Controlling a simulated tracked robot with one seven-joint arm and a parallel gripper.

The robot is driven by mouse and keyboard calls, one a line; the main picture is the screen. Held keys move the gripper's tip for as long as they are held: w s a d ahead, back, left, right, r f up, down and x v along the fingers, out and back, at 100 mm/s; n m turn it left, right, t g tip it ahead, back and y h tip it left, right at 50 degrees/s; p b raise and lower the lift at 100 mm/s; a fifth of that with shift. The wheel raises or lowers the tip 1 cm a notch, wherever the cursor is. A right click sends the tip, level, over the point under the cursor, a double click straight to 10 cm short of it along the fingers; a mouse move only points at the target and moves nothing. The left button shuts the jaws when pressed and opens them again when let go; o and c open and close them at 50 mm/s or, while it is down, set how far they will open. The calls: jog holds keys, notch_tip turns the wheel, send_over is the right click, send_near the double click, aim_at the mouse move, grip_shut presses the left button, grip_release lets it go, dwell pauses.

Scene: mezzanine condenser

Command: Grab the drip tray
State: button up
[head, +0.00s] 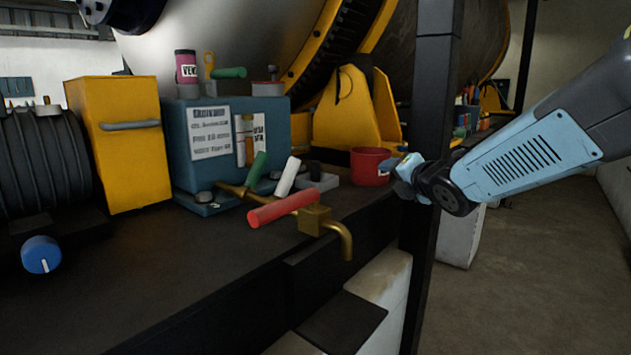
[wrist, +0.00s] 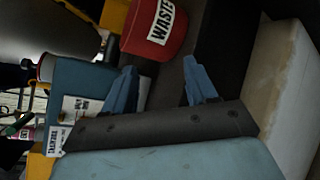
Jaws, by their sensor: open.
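A dark, flat, square piece that looks like the drip tray (head: 343,322) sits low at the front, below the brass tap (head: 313,221). I cannot make out its rim, and I cannot pick it out in the wrist view. My gripper (head: 402,172) is to the right of the tap and above the tray, in front of the black post. In the wrist view its two blue fingers (wrist: 160,80) are spread apart with nothing between them. A red bucket marked WASTE (wrist: 165,25) lies beyond the fingers; it also stands on the bench in the head view (head: 370,168).
A black upright post (head: 433,110) stands close to my gripper. The bench (head: 130,270) holds a blue box (head: 215,150), a yellow box (head: 120,145) and a red-handled valve. White blocks (head: 385,290) lie below the bench edge. The floor (head: 550,270) at right is clear.

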aim_at(319, 164)
jog(key=a+n+y, duration=0.2)
jog(key=n, duration=0.2)
jog(key=w+a+n+y, duration=0.1)
jog(key=a+n+y, duration=0.1)
jog(key=n, duration=0.3)
jog(key=w+a+n+y, duration=0.1)
jog(key=a+n+y, duration=0.1)
jog(key=n+y, duration=0.1)
jog(key=shift+a+f+n, duration=0.15)
jog(key=shift+f+n, duration=0.1)
jog(key=shift+n, duration=0.55)
jog(key=shift+a+n+g+y, duration=0.3)
jog(key=shift+a+n+y, duration=0.2)
jog(key=shift+n, duration=0.4)
jog(key=x, duration=1.3)
jog(key=shift+w+a, duration=0.2)
jog(key=shift+w, duration=0.05)
grip_shut()
